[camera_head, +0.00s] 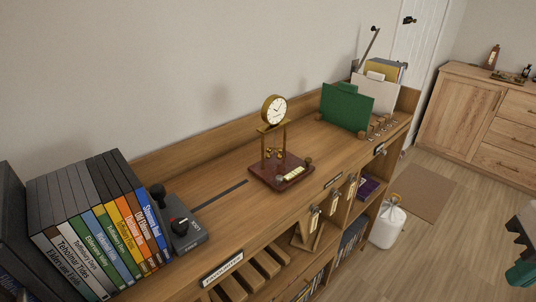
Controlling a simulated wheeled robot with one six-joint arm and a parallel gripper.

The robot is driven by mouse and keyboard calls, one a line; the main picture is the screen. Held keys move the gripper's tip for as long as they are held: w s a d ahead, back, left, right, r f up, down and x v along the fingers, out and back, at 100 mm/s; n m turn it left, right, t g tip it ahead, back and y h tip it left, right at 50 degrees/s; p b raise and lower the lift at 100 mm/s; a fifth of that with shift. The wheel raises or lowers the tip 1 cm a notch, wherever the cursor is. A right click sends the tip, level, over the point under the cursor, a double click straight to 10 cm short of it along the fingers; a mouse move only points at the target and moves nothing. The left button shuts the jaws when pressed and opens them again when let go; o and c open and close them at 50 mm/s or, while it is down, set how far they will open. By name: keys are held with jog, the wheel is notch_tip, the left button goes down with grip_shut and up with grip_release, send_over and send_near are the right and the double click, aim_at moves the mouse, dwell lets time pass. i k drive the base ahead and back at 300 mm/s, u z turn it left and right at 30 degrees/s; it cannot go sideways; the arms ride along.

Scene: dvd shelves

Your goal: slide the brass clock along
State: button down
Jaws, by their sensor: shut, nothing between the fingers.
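The brass clock (274,110) has a round white dial and stands upright on brass pillars over a dark red-brown base (281,172). It is on the wooden shelf top (226,170), near the middle of the view. A pale label is on the front of its base. My gripper (519,270) shows only in part at the right edge, dark with teal parts. It is shut and empty, far to the right of the clock and not touching it.
A dark slot (220,194) runs along the top left of the clock. Upright DVD cases (108,225) and a dark lever box (183,229) stand at the left. A green folder (345,107) stands to the right. A white bag (388,226) is on the floor.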

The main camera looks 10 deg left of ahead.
aim_at(274, 112)
jog(key=z, duration=0.05)
jog(key=i, duration=0.55)
jog(key=u, duration=1.3)
